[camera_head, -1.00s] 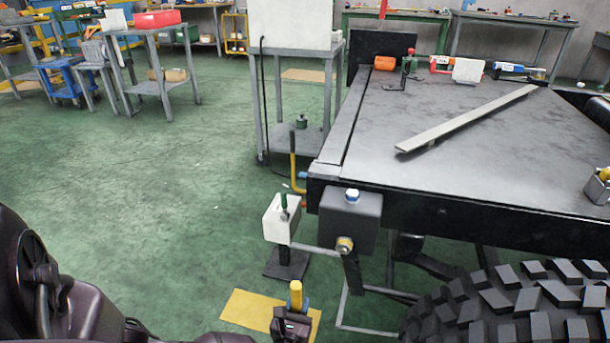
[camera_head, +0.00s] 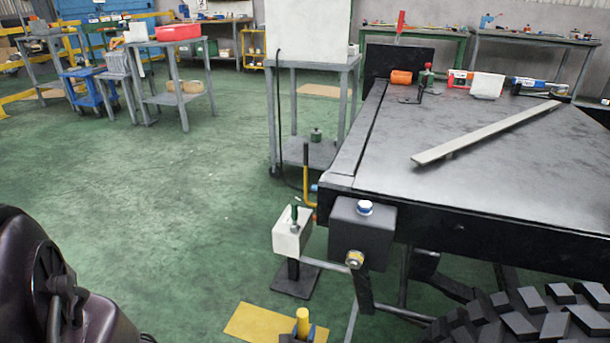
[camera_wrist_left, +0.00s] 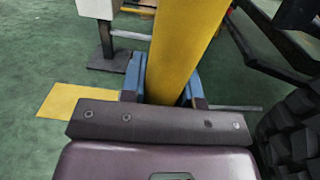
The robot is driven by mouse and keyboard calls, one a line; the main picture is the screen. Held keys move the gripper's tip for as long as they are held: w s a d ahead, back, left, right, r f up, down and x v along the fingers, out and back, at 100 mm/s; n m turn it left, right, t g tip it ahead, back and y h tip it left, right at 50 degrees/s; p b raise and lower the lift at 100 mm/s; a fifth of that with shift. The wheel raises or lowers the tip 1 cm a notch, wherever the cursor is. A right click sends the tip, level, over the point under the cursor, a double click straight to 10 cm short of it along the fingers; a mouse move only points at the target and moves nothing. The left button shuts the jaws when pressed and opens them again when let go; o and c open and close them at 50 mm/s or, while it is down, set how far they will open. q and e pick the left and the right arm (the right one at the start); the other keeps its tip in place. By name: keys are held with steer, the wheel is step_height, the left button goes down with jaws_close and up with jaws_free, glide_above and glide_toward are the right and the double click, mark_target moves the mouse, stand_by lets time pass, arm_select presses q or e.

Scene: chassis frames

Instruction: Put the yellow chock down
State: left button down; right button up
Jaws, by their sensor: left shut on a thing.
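The yellow chock (camera_head: 303,320) shows as a yellow bar at the bottom edge of the head view. In the left wrist view the yellow chock (camera_wrist_left: 182,45) stretches away from between the blue fingers. My left gripper (camera_wrist_left: 165,88) is shut on it. My right gripper is not in view.
A black chassis bed (camera_head: 470,150) with a grey bar (camera_head: 485,133) on it fills the right. A knobby tyre (camera_head: 540,318) is at lower right. A white box on a stand (camera_head: 292,232) stands beyond the patch. Open green floor (camera_head: 150,220) lies to the left.

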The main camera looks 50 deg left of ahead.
arm_select(q)
steer(key=c, duration=0.8)
jaws_free()
steer(key=shift+c, duration=0.2)
steer(key=shift+s+d+r, duration=0.1)
steer(key=shift+s+d, duration=0.05)
steer(key=shift+s, duration=0.05)
steer(key=p+v, duration=0.2)
steer(key=v, duration=0.5)
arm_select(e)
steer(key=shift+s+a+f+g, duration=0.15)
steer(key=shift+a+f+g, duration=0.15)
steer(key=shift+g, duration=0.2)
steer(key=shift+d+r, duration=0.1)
